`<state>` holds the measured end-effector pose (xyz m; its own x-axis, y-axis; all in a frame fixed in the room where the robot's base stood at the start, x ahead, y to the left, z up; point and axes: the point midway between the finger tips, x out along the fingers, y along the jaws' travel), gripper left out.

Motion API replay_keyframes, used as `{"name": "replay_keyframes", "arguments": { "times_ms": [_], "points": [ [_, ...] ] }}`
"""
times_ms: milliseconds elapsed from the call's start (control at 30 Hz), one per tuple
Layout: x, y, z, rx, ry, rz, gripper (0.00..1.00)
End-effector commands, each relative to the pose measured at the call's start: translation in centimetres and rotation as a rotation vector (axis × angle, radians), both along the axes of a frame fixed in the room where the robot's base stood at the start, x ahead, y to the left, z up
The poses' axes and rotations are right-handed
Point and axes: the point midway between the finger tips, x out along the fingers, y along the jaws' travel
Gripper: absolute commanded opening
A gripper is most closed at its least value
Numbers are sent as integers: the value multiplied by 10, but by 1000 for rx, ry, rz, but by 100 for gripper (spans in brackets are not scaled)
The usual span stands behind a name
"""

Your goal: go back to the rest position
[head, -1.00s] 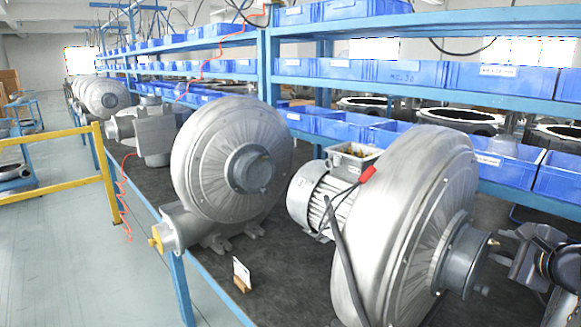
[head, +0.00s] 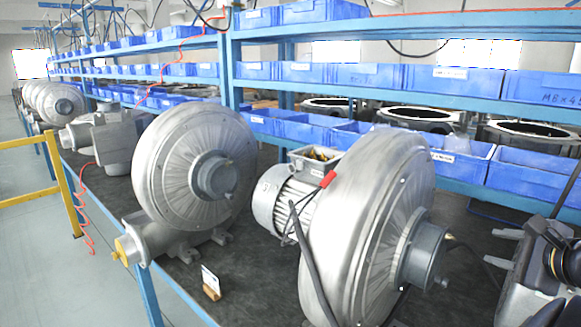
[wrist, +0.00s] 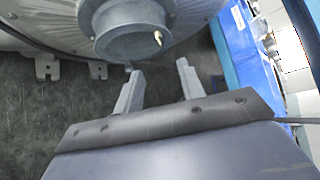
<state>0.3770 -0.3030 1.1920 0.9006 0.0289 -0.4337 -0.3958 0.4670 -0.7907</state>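My gripper (head: 498,248) is at the right of the head view, to the right of the near blower's short outlet pipe (head: 424,256) and apart from it. In the wrist view its two grey fingers (wrist: 160,80) stand spread with nothing between them. The near blower (head: 370,220), a large silver casing with a finned motor, stands on the dark bench top. In the wrist view the round pipe (wrist: 132,35) is just beyond the fingertips, with a small brass-coloured tip on it.
A second silver blower (head: 195,165) stands to the left, with more behind it. A small card in a wooden holder (head: 211,284) is near the bench's front edge. Blue shelves with blue bins (head: 530,172) run along the back. A yellow rail (head: 68,190) is at the left.

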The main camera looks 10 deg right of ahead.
Motion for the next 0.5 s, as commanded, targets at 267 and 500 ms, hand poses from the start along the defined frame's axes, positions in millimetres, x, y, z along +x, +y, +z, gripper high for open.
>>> {"name": "replay_keyframes", "arguments": {
  "times_ms": [267,500],
  "points": [
    [50,4,-24,8,2,10,37],
    [93,6,-45,8,4,10,37]
  ]
}}
